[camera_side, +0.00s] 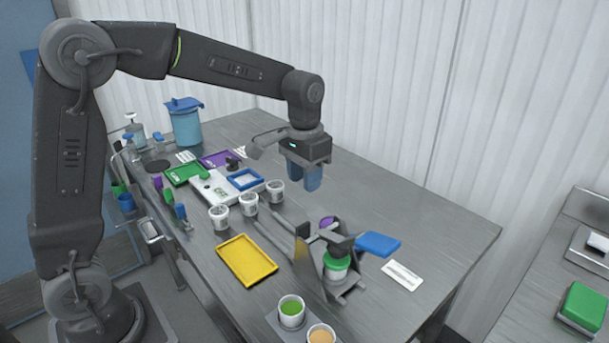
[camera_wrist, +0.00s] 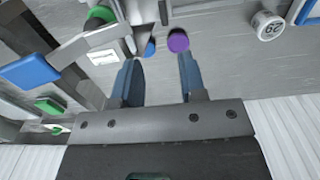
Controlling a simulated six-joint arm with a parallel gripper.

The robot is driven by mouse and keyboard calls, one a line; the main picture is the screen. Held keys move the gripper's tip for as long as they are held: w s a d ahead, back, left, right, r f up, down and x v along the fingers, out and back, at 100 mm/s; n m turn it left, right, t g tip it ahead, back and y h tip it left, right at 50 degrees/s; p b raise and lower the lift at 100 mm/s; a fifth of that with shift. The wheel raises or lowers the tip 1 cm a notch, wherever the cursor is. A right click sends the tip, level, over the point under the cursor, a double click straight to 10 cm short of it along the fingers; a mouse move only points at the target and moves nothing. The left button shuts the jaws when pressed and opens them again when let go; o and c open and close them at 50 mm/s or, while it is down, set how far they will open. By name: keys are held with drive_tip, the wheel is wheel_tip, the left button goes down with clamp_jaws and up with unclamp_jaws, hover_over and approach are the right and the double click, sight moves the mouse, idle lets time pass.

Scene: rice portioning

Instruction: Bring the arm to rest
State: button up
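My gripper (camera_side: 304,178) hangs above the metal worktable (camera_side: 440,215), fingers pointing down, with its blue fingers well clear of the surface. In the wrist view my gripper (camera_wrist: 158,75) shows two blue fingers spread apart with nothing between them. A purple round item (camera_wrist: 178,41) appears beyond the right fingertip in that view. In the side view a purple item (camera_side: 327,222) sits at the grey dispenser-like stand (camera_side: 345,285), which holds a green-topped cup (camera_side: 337,266). My arm is raised and bent over the table.
A yellow tray (camera_side: 246,261), a blue block (camera_side: 378,244) and a white card (camera_side: 402,276) lie on the table. Cups with green (camera_side: 291,312) and orange (camera_side: 321,335) contents stand in front.

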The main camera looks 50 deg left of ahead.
drive_tip(key=s+r+t, duration=0.2)
drive_tip(key=s, duration=0.8)
drive_tip(key=s+r+t, duration=0.2)
drive_tip(key=s+t, duration=0.1)
drive_tip(key=s, duration=0.8)
drive_tip(key=shift+d+t, duration=0.3)
drive_tip(key=shift+d, duration=0.15)
